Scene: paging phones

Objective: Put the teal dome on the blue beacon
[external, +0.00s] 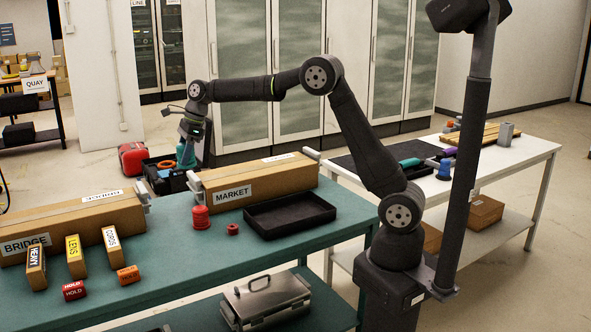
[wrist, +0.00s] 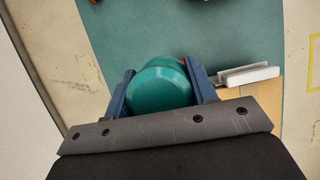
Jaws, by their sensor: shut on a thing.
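The teal dome (external: 186,153) is held in my gripper (external: 189,145), above the floor just beyond the far edge of the green bench. In the wrist view the teal dome (wrist: 160,88) sits between the two blue fingers of my gripper (wrist: 161,76), which touch it on both sides. The blue beacon (external: 445,171) stands upright on the white table at the right, on the other side of my arm's base. It does not show in the wrist view.
The green bench (external: 165,262) carries long brown boxes, a red beacon (external: 201,217), a small red ring (external: 233,229), an empty black tray (external: 289,214) and small labelled blocks. A teal item (external: 409,162) lies near the blue beacon. A dark post stands at the right.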

